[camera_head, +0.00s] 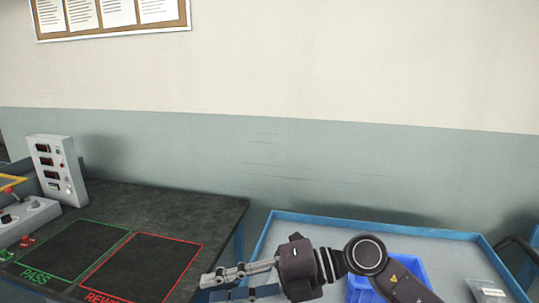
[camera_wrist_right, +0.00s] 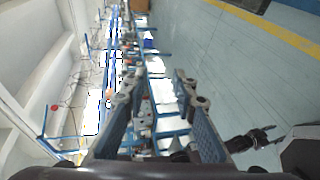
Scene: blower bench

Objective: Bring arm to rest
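My right gripper (camera_head: 209,288) is low in the head view, its fingers pointing left, between the dark bench and the blue-edged table. In the right wrist view its two fingers (camera_wrist_right: 158,90) stand apart with nothing between them, so it is open and empty. A dark gripper-like shape (camera_wrist_right: 252,139) at the lower right of the wrist view looks like my left gripper; it is too small to tell its finger state. My left arm does not show in the head view.
The dark bench (camera_head: 175,205) has a green PASS square, a red-outlined square and a grey control panel (camera_head: 55,168). The blue-edged table (camera_head: 300,219) at right holds a blue bin (camera_head: 361,291), partly behind my right arm, and a packet (camera_head: 487,291). A wall stands behind.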

